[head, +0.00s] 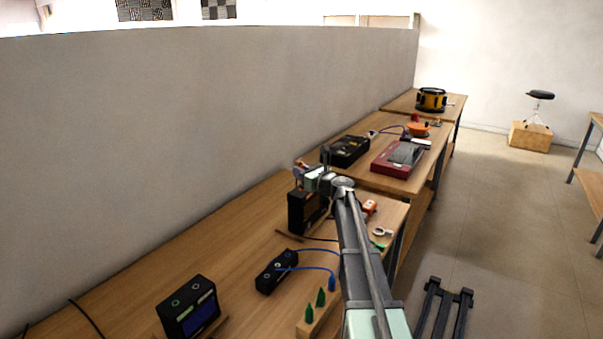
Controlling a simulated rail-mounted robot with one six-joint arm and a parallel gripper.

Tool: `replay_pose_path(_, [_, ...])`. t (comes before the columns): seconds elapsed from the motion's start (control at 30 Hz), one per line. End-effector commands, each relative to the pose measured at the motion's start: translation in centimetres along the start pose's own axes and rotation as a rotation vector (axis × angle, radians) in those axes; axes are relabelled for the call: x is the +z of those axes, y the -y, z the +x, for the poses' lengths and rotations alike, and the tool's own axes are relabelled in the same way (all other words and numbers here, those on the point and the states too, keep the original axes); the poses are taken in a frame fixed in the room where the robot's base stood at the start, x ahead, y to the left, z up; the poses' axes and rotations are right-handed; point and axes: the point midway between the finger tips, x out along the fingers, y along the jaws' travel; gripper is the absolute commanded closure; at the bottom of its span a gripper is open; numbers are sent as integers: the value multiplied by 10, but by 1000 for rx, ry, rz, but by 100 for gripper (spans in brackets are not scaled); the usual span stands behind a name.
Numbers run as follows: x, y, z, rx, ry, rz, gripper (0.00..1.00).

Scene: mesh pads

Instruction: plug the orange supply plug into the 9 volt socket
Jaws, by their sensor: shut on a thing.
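My arm reaches from the lower right to the middle of the picture. My gripper (299,173) is small in view at its left end, just above a black box (303,212) standing on the near bench. The gripper is shut, and a small orange-red piece (299,164) shows at its jaws, seemingly the orange supply plug. Its tip is hidden, and I cannot tell whether it touches anything. The 9 volt socket cannot be made out, and no socket labels are readable.
The near bench (230,232) holds a black box with blue leads (276,272), a tilted device with a screen (190,308) and green cones on a wood block (312,308). An orange item (369,207) lies right of my arm. A grey partition (200,120) stands behind.

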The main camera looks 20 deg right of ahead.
Motion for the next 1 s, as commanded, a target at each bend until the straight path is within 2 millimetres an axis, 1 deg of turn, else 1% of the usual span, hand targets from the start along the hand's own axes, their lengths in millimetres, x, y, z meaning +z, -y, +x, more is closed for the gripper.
replay_pose_path(0.57, [0, 0, 0, 0, 0, 0, 100])
replay_pose_path(1.0, [-12, 0, 0, 0, 0, 0, 100])
